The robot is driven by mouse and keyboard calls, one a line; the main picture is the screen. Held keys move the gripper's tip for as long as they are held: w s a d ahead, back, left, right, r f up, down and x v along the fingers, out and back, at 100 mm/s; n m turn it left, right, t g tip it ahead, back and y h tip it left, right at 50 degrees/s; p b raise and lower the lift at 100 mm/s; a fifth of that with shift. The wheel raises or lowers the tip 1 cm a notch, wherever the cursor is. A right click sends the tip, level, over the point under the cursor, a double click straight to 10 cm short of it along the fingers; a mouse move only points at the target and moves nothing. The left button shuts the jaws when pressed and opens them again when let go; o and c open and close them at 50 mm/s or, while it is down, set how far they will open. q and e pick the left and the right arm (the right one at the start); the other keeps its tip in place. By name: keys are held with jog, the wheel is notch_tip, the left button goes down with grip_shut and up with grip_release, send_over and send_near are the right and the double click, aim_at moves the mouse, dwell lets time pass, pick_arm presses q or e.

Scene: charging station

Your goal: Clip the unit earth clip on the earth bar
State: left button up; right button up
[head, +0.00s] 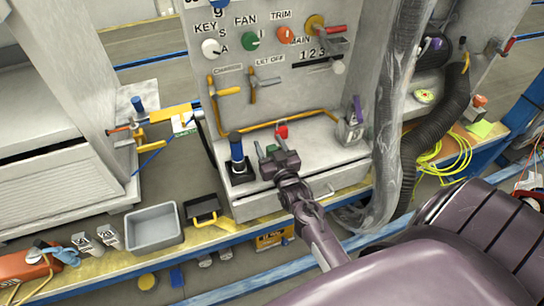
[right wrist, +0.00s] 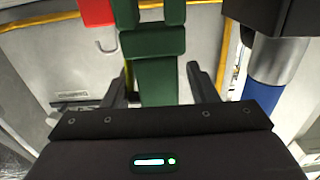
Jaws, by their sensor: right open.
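A green clip (head: 271,149), which looks like the unit earth clip, stands on the shelf of the grey panel unit beside a red clip (head: 281,131). My right gripper (head: 276,158) is right at the green clip, open. In the right wrist view the green clip (right wrist: 155,75) lies between the two dark fingers, with gaps at its sides. A yellow piece with a label that seems to read EARTH (head: 183,124), likely by the earth bar, is to the left at the grey cabinet's edge. My left gripper is out of view.
A blue-handled post (head: 237,152) stands close left of my right gripper; its blue part shows in the right wrist view (right wrist: 264,95). A grey tray (head: 154,229) sits on the lower ledge. A hose (head: 430,125) hangs at right. The panel's knobs rise behind the shelf.

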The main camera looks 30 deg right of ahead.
jog(key=c, duration=1.1)
jog(key=shift+r, duration=0.1)
